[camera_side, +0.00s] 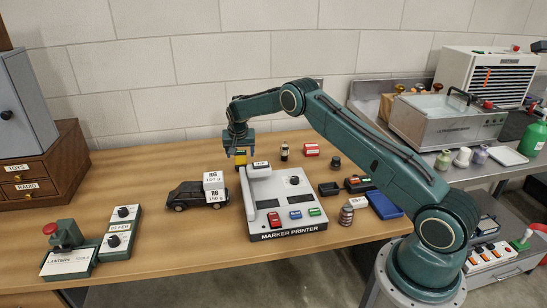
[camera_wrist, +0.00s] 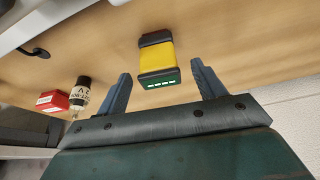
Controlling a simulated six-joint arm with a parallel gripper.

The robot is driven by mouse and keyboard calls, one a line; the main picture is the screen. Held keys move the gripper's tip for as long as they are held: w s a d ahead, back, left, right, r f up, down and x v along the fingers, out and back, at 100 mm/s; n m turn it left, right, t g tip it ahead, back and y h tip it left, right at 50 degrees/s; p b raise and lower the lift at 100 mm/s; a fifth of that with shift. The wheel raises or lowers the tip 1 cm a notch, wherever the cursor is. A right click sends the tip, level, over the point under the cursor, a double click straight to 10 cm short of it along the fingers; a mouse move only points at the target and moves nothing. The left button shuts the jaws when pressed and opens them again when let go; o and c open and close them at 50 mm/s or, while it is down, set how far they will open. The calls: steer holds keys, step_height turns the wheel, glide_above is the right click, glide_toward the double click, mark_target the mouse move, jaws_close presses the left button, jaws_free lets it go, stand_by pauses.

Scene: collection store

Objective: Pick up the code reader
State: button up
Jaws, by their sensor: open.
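A yellow block-shaped device (camera_wrist: 157,60) with black ends and a green face with white marks is in the wrist view. I take it for the code reader; I can read no name on it. In the side view its yellow body (camera_side: 240,159) shows just under my gripper (camera_side: 239,149), behind the marker printer. My gripper is open and points down. In the wrist view its two fingers stand on either side of the device, with a gap at each side. I cannot tell how far the fingertips are above the table.
A dark toy car (camera_side: 188,195) with white R6 blocks (camera_side: 213,181) is to the left.

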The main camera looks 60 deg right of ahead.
steer(key=shift+x, duration=0.9)
steer(key=shift+r, duration=0.1)
steer(key=c, duration=1.1)
steer(key=shift+c, duration=0.2)
steer(key=shift+r, duration=0.15)
step_height(320, 180, up, 20)
